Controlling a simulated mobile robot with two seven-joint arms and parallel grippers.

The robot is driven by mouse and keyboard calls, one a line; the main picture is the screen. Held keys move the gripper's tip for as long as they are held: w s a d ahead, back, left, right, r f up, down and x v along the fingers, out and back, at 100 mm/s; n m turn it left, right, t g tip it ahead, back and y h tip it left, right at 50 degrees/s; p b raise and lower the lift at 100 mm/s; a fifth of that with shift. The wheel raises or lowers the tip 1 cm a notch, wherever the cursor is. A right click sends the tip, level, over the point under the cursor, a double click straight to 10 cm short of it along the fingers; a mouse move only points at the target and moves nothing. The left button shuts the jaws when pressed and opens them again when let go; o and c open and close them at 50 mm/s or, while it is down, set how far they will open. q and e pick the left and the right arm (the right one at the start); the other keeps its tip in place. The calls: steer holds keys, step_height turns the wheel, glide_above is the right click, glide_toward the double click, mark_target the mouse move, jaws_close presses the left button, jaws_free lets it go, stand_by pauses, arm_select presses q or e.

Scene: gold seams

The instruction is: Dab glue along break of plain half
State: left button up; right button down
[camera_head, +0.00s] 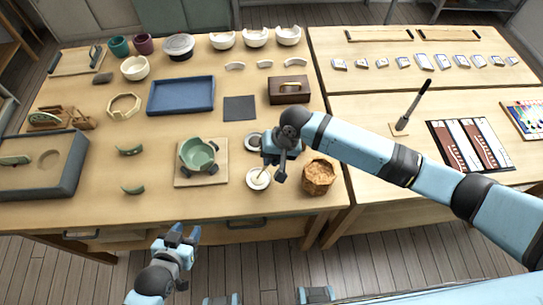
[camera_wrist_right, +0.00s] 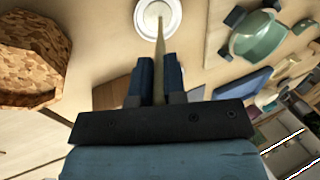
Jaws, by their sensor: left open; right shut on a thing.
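My right gripper (camera_head: 268,160) is shut on a thin pale stick (camera_wrist_right: 160,55), which points down to a small white dish (camera_head: 258,180). The dish also shows in the right wrist view (camera_wrist_right: 172,10), with the stick's tip over or in it. My left gripper (camera_head: 181,236) is open and empty in front of the table's front edge. A green bowl (camera_head: 198,153) stands on a square wooden board (camera_head: 212,178). Two curved green pieces (camera_head: 130,150) and (camera_head: 132,188) lie left of it. I cannot tell which piece is the plain half.
A wooden tub (camera_head: 318,177) stands right of the dish. Another small dish (camera_head: 252,141) is behind it. A blue tray (camera_head: 181,95), a dark mat (camera_head: 240,108) and a brown box (camera_head: 289,90) lie farther back. A grey tray (camera_head: 70,178) is at left.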

steer(key=shift+f, duration=0.1)
stand_by(0.4)
step_height(320, 180, up, 3)
steer(key=p, duration=0.3)
steer(key=shift+f, duration=0.15)
step_height(320, 180, up, 3)
steer(key=p, duration=0.3)
steer(key=shift+f, duration=0.2)
steer(key=shift+r, duration=0.8)
arm_select(q)
steer(key=shift+n+y, duration=0.3)
steer(key=r, duration=0.2)
steer(key=a+r, duration=0.1)
steer(key=r, duration=0.1)
steer(key=shift+s+r, duration=0.2)
arm_select(e)
steer(key=shift+r, duration=0.1)
arm_select(q)
steer(key=shift+w+r, duration=0.3)
steer(key=shift+w, duration=0.1)
steer(key=shift+s, duration=0.15)
